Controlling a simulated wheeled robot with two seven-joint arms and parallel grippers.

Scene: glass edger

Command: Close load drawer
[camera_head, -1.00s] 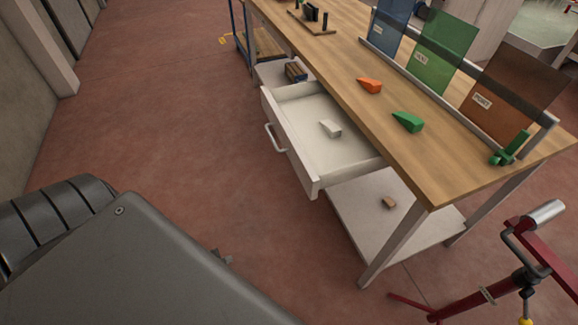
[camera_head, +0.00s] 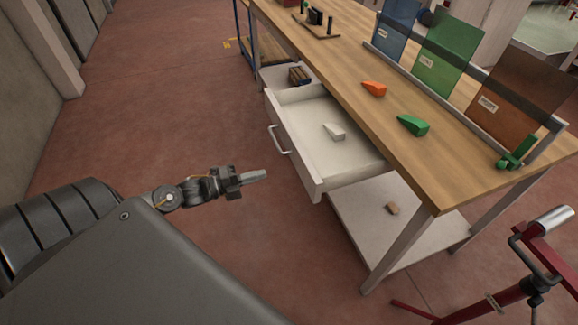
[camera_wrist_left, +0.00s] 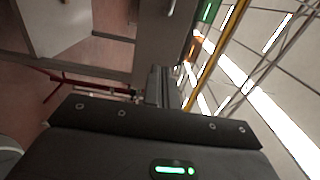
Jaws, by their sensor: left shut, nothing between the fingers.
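The load drawer (camera_head: 318,178) is a white drawer under the wooden workbench (camera_head: 425,170), and it stands pulled out. Its metal handle (camera_head: 278,140) is on the front panel, facing left. A small white wedge-like block (camera_head: 334,132) lies inside the drawer. My left gripper (camera_head: 258,176) is shut and empty, out in front of the drawer's front panel and apart from it, pointing right. In the left wrist view the gripper fingers (camera_wrist_left: 158,88) show close together. My right gripper is not in view.
An orange wedge (camera_head: 374,89) and a green wedge (camera_head: 413,125) lie on the benchtop, near upright coloured glass sheets (camera_head: 440,55). A lower shelf (camera_head: 400,222) holds a small block. A red stand (camera_head: 525,280) is at lower right. The floor left of the drawer is clear.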

